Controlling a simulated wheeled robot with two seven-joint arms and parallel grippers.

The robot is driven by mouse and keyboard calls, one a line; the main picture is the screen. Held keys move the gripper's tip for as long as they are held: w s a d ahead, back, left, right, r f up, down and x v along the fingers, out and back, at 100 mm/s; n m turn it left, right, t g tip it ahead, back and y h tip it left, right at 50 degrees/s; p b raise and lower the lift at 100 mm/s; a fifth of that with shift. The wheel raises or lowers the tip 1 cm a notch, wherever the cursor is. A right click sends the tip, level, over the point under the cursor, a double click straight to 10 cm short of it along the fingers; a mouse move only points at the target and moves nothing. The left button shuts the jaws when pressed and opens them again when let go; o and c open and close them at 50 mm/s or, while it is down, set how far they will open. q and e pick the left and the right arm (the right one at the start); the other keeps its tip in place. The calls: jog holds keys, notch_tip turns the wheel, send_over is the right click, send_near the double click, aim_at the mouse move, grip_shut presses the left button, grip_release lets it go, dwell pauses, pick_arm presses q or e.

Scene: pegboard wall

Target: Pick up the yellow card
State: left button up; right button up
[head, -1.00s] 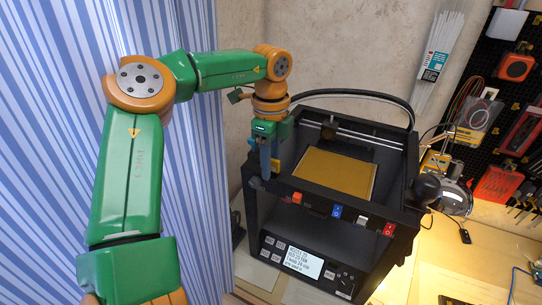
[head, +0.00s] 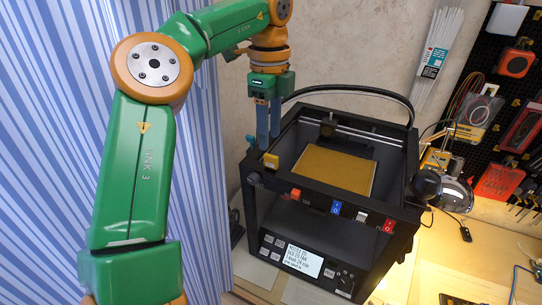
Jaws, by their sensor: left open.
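A small yellow piece (head: 271,160), which looks like the yellow card, stands at the left corner of the black printer frame's top edge. My left gripper (head: 268,145) is open, with its two blue-grey fingers pointing down. Its fingertips show just above and behind the yellow piece in the head view. I see nothing held between them. Whether a finger touches the piece or the frame cannot be told. My right gripper is not in view.
The black printer (head: 310,235) has a tan bed (head: 335,170) inside its open frame. Red, blue and white pieces line its front top edge. A black cable arches behind it. A striped curtain (head: 40,150) hangs at left; a pegboard with tools (head: 505,130) is at right.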

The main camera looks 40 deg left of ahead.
aim_at(271, 155)
pick_arm(q)
jog(key=shift+d+f, duration=0.2)
notch_tip(271, 155, down, 7)
jog(key=shift+r+p, duration=0.2)
jog(key=shift+p, duration=0.3)
grip_shut()
